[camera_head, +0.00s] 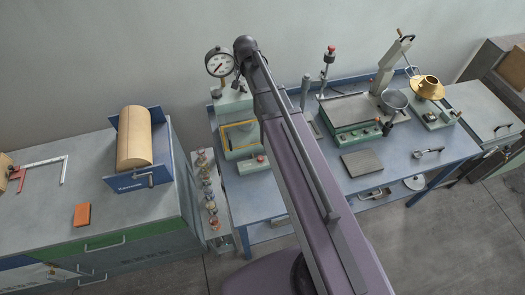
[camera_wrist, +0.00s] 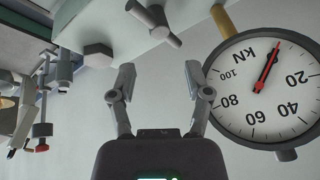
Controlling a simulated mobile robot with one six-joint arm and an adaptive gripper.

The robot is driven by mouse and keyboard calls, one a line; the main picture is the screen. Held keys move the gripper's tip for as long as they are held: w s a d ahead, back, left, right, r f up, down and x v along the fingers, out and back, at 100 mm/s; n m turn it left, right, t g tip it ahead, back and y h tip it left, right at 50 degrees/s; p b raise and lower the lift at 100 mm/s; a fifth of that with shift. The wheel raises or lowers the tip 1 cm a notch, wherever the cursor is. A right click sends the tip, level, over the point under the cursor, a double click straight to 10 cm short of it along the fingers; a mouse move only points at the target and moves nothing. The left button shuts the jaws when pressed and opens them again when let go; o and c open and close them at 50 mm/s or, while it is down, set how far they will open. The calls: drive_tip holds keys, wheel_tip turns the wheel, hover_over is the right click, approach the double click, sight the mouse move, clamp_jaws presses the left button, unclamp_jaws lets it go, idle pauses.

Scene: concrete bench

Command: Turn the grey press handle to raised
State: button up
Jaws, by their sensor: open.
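The press (camera_head: 240,135) stands on the blue bench in the head view, with a round dial gauge (camera_head: 219,62) at its upper left; my arm partly covers it. In the wrist view the gauge (camera_wrist: 264,88) is large at right and appears upside down. A grey bar with a round rod (camera_wrist: 155,22), which looks like the press handle, juts from the pale press body at the top. My gripper (camera_wrist: 161,78) is open and empty, its fingertips just below this bar and apart from it in the picture. The head view does not show my fingers clearly.
A green-based machine (camera_head: 352,118), a dark plate (camera_head: 362,163) and a brass-coloured funnel (camera_head: 428,88) are on the bench right of my arm. Left, a cabinet carries a blue holder (camera_head: 140,183) with a tan cylinder. In the wrist view, a hex bolt head (camera_wrist: 98,50) sits near my left finger.

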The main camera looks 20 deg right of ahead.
drive_tip(key=shift+p+v, duration=2.45)
drive_tip(key=shift+v, duration=0.55)
drive_tip(key=s+f+n+g+b, duration=0.4)
drive_tip(key=s+f+n+b, duration=0.1)
drive_tip(key=s+f+b, duration=1.7)
wheel_tip(320, 180, down, 2)
drive_tip(key=shift+s+d+n+g, duration=0.2)
drive_tip(key=shift+s+n+g, duration=0.1)
drive_tip(key=shift+n+g, duration=0.1)
